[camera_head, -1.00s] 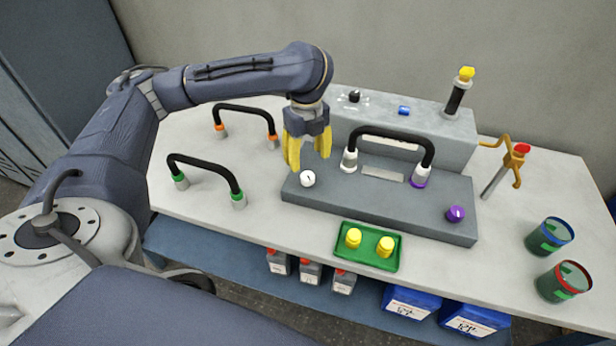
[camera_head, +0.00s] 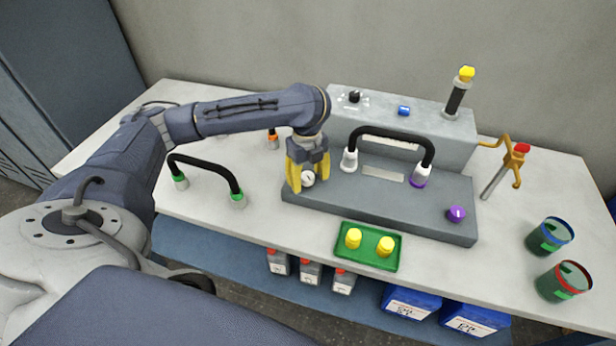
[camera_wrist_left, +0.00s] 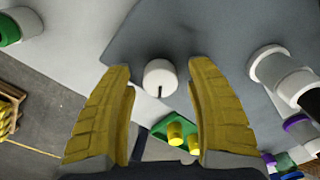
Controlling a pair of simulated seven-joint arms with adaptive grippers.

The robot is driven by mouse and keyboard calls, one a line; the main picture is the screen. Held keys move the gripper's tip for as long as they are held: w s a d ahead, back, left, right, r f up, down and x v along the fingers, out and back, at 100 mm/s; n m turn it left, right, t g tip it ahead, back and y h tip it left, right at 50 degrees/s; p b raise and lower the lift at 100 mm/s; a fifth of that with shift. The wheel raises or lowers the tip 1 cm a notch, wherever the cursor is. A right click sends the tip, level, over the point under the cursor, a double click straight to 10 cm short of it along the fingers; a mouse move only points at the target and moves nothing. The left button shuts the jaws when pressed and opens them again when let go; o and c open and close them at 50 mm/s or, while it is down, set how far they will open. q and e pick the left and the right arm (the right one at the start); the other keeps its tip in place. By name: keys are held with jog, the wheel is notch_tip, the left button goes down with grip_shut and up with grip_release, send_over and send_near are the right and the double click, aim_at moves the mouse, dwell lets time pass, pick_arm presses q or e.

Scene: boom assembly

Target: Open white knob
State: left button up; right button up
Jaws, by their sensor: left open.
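The white knob (camera_head: 308,179) sits on the left end of the grey fixture's low front step (camera_head: 350,206). It has a dark pointer mark on its face. My left gripper (camera_head: 307,184) is open, with its yellow fingers low around the knob in the head view. In the left wrist view the knob (camera_wrist_left: 160,78) lies between the two open fingertips (camera_wrist_left: 160,74), with a gap to each side; I cannot tell if either finger touches it. My right gripper is not in view.
A black handle with white and purple ends (camera_head: 392,135) stands right of the gripper. A purple knob (camera_head: 456,214) is at the step's right end. A green tray (camera_head: 368,262) with yellow pieces lies in front. A green-ended handle (camera_head: 205,165) stands left.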

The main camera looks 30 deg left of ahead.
pick_arm(q)
jog(key=shift+c, duration=0.2)
grip_shut()
dwell(0.3)
